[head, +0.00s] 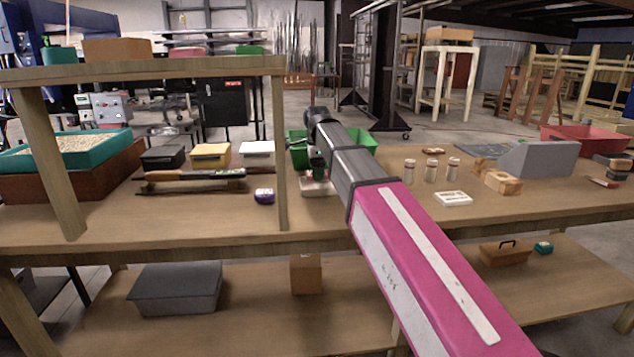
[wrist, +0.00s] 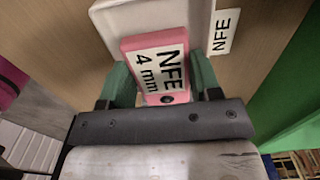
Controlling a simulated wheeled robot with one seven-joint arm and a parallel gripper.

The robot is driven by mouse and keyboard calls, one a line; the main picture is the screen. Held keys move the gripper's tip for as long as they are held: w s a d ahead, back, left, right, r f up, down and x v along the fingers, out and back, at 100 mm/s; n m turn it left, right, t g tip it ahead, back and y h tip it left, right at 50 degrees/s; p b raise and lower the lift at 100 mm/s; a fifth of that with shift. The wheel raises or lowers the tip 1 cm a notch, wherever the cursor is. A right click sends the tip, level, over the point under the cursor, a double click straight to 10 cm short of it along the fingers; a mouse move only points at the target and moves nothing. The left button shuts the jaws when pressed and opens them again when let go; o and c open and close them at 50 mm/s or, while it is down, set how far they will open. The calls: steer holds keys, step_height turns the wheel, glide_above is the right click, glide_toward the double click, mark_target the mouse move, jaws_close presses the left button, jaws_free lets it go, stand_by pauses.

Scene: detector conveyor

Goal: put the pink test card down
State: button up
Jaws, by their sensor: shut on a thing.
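My gripper (wrist: 162,76) is shut on the pink test card (wrist: 130,46), its green fingers on either side of it. The card bears a white label reading "NFE 4 mm" and has a dark dot near its lower edge. A white tray (wrist: 103,17) with an "NFE" label lies just beyond and under the card in the wrist view. I cannot tell whether card and tray touch. In the head view my gripper (head: 318,158) points down over the white tray (head: 318,188); the card is too small to make out there.
A green bin (head: 297,152) stands right behind my gripper. A shelf post (head: 280,150) and a purple object (head: 264,196) are close on the left.

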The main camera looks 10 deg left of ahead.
steer(key=shift+f, duration=1.9)
steer(key=shift+f, duration=0.1)
steer(key=o, duration=1)
step_height(320, 180, up, 12)
steer(key=shift+f, duration=0.25)
steer(key=shift+r, duration=0.4)
steer(key=shift+s, duration=0.1)
